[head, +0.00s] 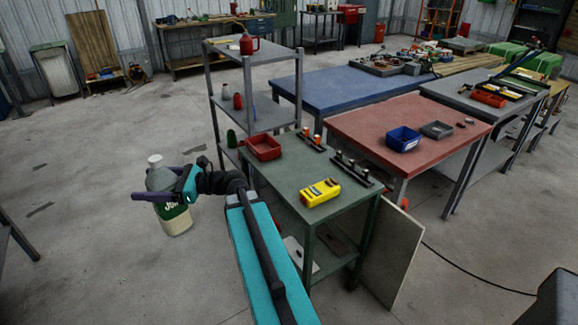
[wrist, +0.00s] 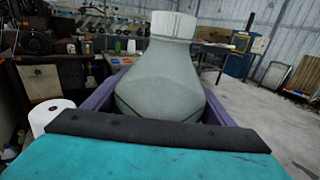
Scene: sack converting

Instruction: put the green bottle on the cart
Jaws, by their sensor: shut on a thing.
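The held bottle (head: 173,216) has a white cap, a grey-green upper body and a green-and-cream label. My gripper (head: 162,190) is shut on it at mid-body and holds it roughly upright over open floor, left of the green table. In the wrist view the bottle (wrist: 165,75) stands between my purple fingers (wrist: 160,98); its lower part is hidden. A grey tiered unit (head: 276,52), which may be the cart, stands beyond my gripper to the right. I cannot see wheels on it. The bottle is apart from it.
A red jug (head: 248,44) stands on the unit's top tier; small containers stand on lower tiers. The green table (head: 290,178) carries a red bin (head: 263,147) and a yellow device (head: 320,192). A panel (head: 392,255) leans there.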

